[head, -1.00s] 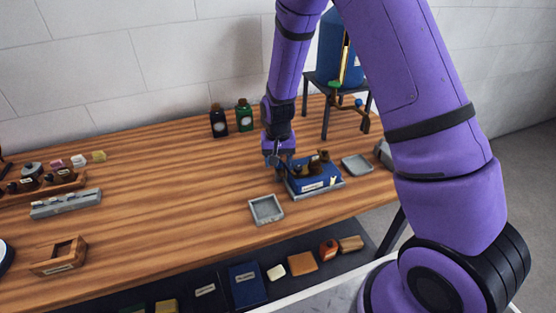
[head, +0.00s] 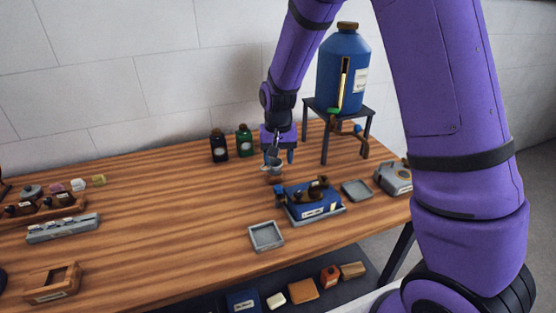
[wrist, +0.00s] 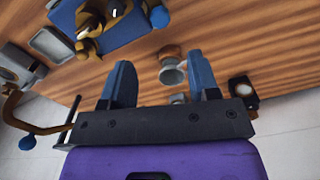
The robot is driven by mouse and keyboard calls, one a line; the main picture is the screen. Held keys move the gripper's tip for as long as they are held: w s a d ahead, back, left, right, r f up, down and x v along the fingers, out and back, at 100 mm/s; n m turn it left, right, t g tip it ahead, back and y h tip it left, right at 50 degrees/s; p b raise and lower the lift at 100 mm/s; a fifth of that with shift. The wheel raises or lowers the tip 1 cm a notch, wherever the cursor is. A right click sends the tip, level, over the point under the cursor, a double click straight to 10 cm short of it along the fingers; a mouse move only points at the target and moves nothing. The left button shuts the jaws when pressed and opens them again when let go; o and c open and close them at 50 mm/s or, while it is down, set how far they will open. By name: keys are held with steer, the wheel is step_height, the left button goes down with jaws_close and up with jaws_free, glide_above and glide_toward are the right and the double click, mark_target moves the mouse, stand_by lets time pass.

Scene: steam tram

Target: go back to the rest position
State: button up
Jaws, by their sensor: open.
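My gripper (head: 278,157) hangs above the back middle of the table, behind the blue steam tram model (head: 312,200). Its two blue fingers are apart, and they show in the wrist view (wrist: 162,78) with clear space between them. A small grey cup-like thing (head: 275,168) shows just below the fingers in the head view. It appears in the wrist view (wrist: 173,74) beyond the fingers, next to a brown knob-like part. I cannot tell whether it touches a finger. The tram sits on a grey base in front of my gripper.
A blue tank (head: 342,70) on a dark stand (head: 325,140) rises close on the right. A dark bottle (head: 219,146) and a green bottle (head: 244,141) stand left of my gripper. Grey trays (head: 266,236) lie in front and right. The table's middle left is clear.

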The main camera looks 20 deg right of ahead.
steer(key=s+d+r+t, duration=0.15)
steer(key=s+r, duration=0.35)
steer(key=r, duration=0.6)
steer(key=s+d+r+n+t, duration=0.1)
steer(key=s+d+r, duration=0.1)
steer(key=s+r, duration=0.3)
steer(key=s+d+r+n+t, duration=0.1)
steer(key=s+r, duration=0.4)
steer(key=s, duration=0.6)
steer(key=s+d+r+n+t, duration=0.1)
steer(key=s+r, duration=0.3)
steer(key=s, duration=0.4)
steer(key=shift+s+d+r+t, duration=0.15)
steer(key=shift+d+r+t, duration=0.25)
steer(key=shift+d, duration=0.4)
